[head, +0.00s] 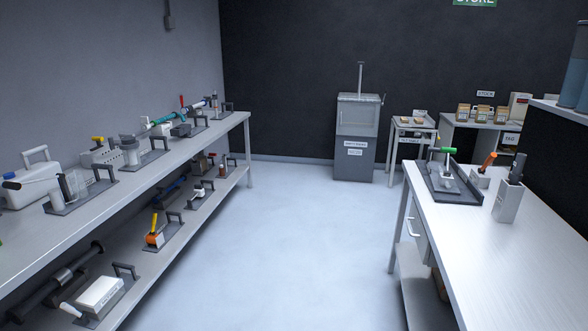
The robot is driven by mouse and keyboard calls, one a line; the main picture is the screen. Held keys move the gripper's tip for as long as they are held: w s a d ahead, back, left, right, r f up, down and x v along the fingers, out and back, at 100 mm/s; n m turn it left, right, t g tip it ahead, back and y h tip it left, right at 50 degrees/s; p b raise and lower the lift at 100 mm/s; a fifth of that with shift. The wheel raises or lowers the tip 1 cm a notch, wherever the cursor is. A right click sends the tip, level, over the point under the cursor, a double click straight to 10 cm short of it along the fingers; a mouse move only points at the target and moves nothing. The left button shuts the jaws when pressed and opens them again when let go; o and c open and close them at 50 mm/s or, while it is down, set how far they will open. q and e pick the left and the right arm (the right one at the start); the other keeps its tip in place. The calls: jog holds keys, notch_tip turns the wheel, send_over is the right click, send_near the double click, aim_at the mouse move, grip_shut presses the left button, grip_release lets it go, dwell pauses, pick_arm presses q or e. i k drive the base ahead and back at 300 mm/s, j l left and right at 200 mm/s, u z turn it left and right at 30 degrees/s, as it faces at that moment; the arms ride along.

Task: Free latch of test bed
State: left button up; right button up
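The test bed is not marked by a label I can read. On the right bench a dark flat plate (433,190) with a raised back edge carries a clear or grey block (447,184) and a green-handled lever (441,150), which may be the test bed and its latch. The lever's green handle lies roughly level. At this distance I cannot tell whether any latch is caught or free. Neither of my grippers is in view.
The right bench (530,260) also holds an orange-handled tool (487,161) and a grey holder (508,199). A grey hopper cabinet (357,135) stands at the back wall. The left bench (120,192) bears several fixtures on two levels. The floor (300,240) between is clear.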

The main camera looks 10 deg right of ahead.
aim_at(494, 156)
jog(key=i+z, duration=0.1)
jog(key=i, duration=0.45)
jog(key=i+j, duration=0.1)
jog(key=i, duration=0.5)
jog(key=i+j+z, duration=0.15)
jog(key=i, duration=0.95)
jog(key=j+z, duration=0.05)
